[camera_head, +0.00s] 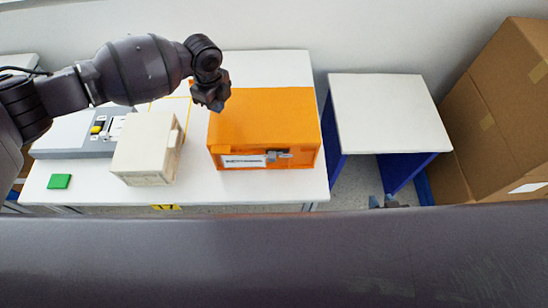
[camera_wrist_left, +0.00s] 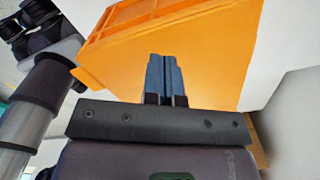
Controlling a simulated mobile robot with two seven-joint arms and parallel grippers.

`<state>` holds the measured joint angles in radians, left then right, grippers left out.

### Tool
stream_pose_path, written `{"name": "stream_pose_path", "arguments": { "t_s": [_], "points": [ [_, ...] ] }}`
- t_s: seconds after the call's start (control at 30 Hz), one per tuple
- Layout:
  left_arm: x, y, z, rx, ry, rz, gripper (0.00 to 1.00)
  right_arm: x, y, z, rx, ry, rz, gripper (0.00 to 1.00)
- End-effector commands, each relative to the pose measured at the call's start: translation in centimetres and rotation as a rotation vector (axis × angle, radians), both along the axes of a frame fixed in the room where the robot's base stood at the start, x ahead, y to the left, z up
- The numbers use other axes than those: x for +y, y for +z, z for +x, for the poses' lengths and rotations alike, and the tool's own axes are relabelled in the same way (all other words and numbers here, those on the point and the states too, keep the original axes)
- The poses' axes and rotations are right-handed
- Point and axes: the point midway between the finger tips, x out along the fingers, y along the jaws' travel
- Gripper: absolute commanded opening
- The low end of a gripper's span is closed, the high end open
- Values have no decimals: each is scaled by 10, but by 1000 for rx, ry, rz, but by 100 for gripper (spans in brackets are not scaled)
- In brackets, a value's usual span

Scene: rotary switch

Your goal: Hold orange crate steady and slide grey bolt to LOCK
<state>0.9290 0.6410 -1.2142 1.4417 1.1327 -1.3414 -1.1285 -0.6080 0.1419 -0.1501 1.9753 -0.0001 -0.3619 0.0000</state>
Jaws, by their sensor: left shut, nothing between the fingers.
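The orange crate (camera_head: 262,115) stands on the white table, its front face toward me. The grey bolt (camera_head: 280,154) is on that front face, right of a white label strip (camera_head: 244,161); the lettering is too small to read. My left gripper (camera_head: 212,104) is at the crate's left top edge, far from the bolt. In the left wrist view its fingers (camera_wrist_left: 165,78) are shut together and empty, in front of the crate (camera_wrist_left: 190,45). I cannot tell if they touch it. My right gripper (camera_head: 388,202) barely shows above a dark arm link, low right of the crate.
A cream box (camera_head: 146,147) stands left of the crate, with a grey switch panel (camera_head: 75,146) behind it. A green block (camera_head: 59,181) lies at the table's front left. A white-topped blue stand (camera_head: 388,112) is right of a gap; cardboard boxes (camera_head: 500,110) are far right.

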Motion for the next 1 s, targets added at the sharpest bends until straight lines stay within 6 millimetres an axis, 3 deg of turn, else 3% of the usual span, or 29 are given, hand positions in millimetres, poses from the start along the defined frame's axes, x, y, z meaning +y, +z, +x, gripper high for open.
{"name": "stream_pose_path", "arguments": {
  "t_s": [1.0],
  "points": [
    [0,-13,0,0,0,0,0,0,-5,0,0,0,0,32]
  ]
}}
